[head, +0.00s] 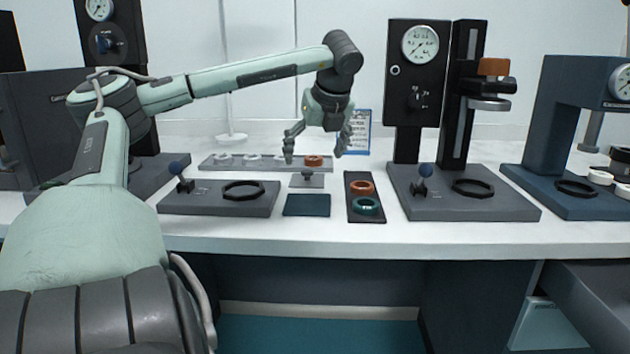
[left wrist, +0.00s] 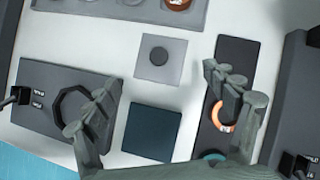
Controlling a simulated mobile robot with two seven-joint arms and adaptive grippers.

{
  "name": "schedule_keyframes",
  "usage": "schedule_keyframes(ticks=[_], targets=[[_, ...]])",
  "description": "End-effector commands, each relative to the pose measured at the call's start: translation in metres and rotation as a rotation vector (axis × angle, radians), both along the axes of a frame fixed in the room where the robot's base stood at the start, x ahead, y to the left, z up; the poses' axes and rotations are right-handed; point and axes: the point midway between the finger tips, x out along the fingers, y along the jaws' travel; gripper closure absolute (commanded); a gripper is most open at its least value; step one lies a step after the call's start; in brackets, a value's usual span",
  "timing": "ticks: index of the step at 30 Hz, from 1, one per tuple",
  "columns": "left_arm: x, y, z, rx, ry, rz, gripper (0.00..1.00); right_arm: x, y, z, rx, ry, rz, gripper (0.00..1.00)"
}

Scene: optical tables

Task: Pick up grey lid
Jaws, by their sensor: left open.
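The grey lid (head: 306,180) is a flat square plate with a round dark knob, lying on the white table. It also shows in the left wrist view, above the picture's middle (left wrist: 172,72). My left gripper (head: 316,153) is open and empty, fingers pointing down, above the table near the lid. In the left wrist view the lid lies beyond the gap between its spread fingers (left wrist: 160,104), apart from them. My right gripper is not in view.
A dark blue square plate (head: 307,205) lies in front of the lid. A long grey tray (head: 225,164) with several rings is behind it. A dark tray (head: 365,217) with orange and green rings is to the right. Grey bases with levers (head: 218,205) (head: 455,210) flank these.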

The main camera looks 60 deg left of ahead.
Motion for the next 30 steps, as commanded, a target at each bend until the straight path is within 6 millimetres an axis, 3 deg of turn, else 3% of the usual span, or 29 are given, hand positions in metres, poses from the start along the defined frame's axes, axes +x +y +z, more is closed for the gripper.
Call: schedule_keyframes(ticks=[12,21,30], targets=[[0.003,0.029,-0.048,-0.003,0.003,-0.001,0.15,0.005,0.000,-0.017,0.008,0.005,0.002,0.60],[0.004,0.032,-0.053,-0.002,0.000,-0.003,0.15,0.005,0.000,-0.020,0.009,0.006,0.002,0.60],[0.004,0.032,-0.053,-0.003,0.001,-0.002,0.50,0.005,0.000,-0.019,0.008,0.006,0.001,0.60]])
